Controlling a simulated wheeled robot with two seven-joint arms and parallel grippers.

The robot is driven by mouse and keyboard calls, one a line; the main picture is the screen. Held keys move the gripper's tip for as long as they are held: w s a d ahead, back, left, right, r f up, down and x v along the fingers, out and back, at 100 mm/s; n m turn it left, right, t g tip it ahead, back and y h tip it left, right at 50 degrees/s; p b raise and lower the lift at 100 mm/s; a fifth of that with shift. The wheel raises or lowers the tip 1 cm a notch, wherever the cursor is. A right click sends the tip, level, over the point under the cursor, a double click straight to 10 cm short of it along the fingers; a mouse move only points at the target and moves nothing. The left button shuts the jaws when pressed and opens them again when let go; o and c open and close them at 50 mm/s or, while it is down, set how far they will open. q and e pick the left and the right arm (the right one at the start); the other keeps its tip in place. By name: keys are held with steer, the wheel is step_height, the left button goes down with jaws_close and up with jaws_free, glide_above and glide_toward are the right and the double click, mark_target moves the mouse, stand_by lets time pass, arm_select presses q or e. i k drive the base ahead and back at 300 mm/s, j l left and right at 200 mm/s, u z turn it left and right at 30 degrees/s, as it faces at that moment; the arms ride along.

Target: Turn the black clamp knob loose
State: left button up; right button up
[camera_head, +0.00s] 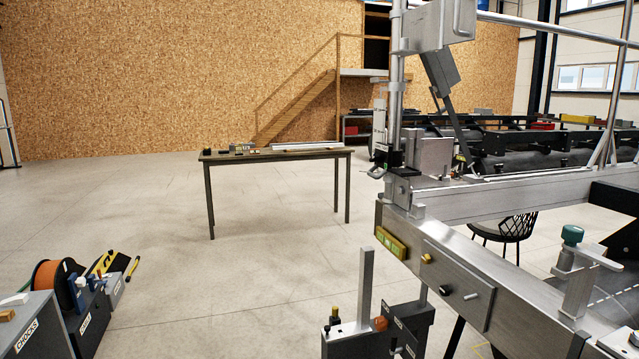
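A small black round knob (446,290) sits on the side face of the metal beam (480,300) at right, beside a brass-coloured knob (427,259) and a short silver pin (472,295). Another black part (378,171) sits at a black clamp-like bracket (393,157) on the upright post. I cannot tell which of these is the clamp knob, or whether either is tight or loose. Neither of my grippers shows in the head view.
A teal-topped knob (573,235) stands on a metal bracket at right. A grey box with a post (365,285) stands below the beam. A labelled chocks box (30,330) and orange reel (47,275) are at lower left. A table (325,154) stands behind open floor.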

mark_target(377, 158)
steer(key=i+j+z, duration=0.55)
steer(key=i, duration=0.15)
steer(key=i+z, duration=0.25)
steer(key=z, duration=0.2)
steer(key=i+j+z, duration=0.2)
steer(key=z, duration=0.25)
